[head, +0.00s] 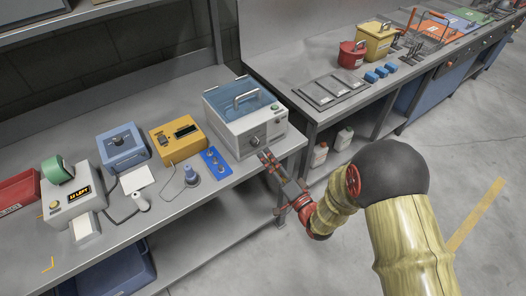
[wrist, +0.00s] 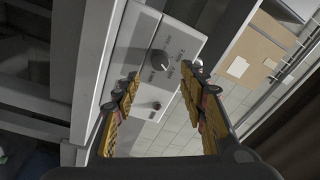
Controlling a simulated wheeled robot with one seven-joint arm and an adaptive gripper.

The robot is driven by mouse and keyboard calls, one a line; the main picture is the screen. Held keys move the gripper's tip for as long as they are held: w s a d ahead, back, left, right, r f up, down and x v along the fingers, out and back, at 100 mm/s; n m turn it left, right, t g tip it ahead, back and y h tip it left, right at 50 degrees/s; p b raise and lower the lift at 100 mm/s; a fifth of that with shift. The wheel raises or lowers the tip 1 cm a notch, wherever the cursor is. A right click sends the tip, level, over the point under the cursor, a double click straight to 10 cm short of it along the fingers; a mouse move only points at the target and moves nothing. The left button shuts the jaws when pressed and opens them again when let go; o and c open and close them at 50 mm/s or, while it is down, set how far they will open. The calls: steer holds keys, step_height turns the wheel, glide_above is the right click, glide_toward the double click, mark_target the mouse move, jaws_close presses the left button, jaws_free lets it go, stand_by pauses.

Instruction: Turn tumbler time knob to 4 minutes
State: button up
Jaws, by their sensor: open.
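The tumbler (head: 243,143) is a light grey box with a see-through blue lid and a handle, at the right end of the near bench. Its front panel (wrist: 143,30) appears tilted in the wrist view. A smaller dark control (wrist: 155,106) is on the same panel. My gripper (wrist: 155,92) is open and empty, its yellow-padded fingers apart. The knob shows beyond the fingertips, between them. In the head view my gripper (head: 267,158) is just in front of the panel.
A blue tray with small knobs (head: 214,162), a yellow box (head: 177,137) and a blue box (head: 123,149) stand left of the tumbler. A second bench (head: 313,116) with a red pot (head: 351,55) is at right. Open floor lies in front.

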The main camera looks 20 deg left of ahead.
steer(key=v, duration=0.6)
stand_by(0.4)
